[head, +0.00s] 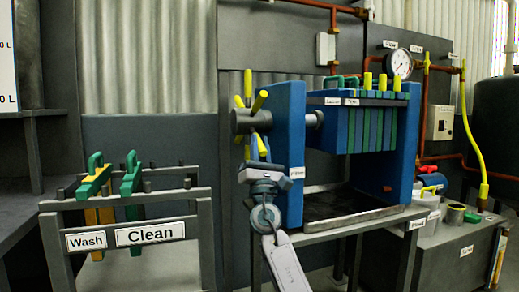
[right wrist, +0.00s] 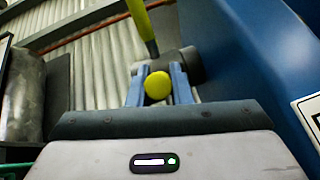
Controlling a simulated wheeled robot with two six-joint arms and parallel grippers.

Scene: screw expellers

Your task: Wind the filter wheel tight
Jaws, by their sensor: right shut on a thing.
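The filter wheel (head: 250,121) is a grey hub with several yellow spokes, on the left side of the blue filter press frame (head: 290,150). My right gripper (head: 259,150) is at its lower side, shut on one yellow spoke (right wrist: 158,86). In the right wrist view, the round yellow end of that spoke sits between the two blue fingers (right wrist: 158,84). Another yellow spoke (right wrist: 143,28) points up beyond them, and the grey hub (right wrist: 185,65) is partly hidden behind the fingers. My left gripper is not in view.
Blue and green filter plates (head: 370,130) stand in the press over a dark tray (head: 345,205). A rack labelled Wash and Clean (head: 130,212) stands at the left with several plates hung in it. A gauge (head: 400,64) and copper pipes are at the back right.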

